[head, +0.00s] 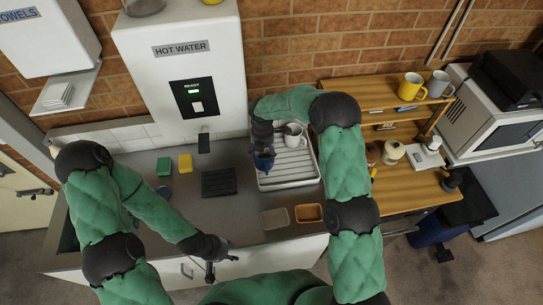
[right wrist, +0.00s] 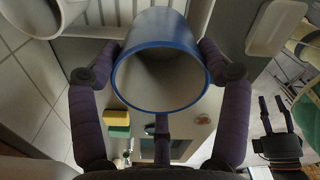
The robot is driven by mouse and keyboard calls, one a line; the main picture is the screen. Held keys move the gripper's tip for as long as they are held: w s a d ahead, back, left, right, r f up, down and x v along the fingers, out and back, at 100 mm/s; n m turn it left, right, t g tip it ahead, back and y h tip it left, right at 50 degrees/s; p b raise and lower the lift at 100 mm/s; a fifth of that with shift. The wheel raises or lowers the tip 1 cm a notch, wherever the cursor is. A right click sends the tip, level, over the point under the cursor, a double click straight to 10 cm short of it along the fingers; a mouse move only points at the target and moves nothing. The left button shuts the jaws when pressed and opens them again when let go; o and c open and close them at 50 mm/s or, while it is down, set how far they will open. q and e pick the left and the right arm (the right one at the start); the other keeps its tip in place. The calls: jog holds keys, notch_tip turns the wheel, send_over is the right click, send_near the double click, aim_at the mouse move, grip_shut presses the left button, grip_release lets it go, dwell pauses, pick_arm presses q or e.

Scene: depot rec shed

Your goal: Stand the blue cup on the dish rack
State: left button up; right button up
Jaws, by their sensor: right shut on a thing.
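The blue cup (head: 263,162) is in my right gripper (head: 262,147), over the left side of the white dish rack (head: 290,183). In the right wrist view the cup's blue rim and pale inside (right wrist: 160,75) face the camera, with the fingers closed on its sides. The gripper hides part of the cup in the head view, and its height above the rack is hard to tell. My left gripper (head: 222,262) is open and empty at the front edge of the counter; it also shows in the right wrist view (right wrist: 275,120).
A white mug (head: 293,134) stands at the back of the rack.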

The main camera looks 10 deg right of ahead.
jog(key=w+d+f, duration=0.1)
jog(key=f, duration=0.1)
jog(key=d+f+p, duration=0.1)
jog(key=f, duration=0.2)
jog(key=w+d+f, duration=0.1)
jog(key=f, duration=0.1)
jog(key=shift+w+d+f+p, duration=0.2)
jog(key=shift+w+f+p, duration=0.1)
jog(key=shift+p, duration=0.1)
jog(key=shift+f, duration=0.35)
jog(key=shift+f, duration=0.15)
jog(key=o, duration=1.4)
jog(key=shift+o, duration=0.2)
jog(key=shift+s, duration=0.1)
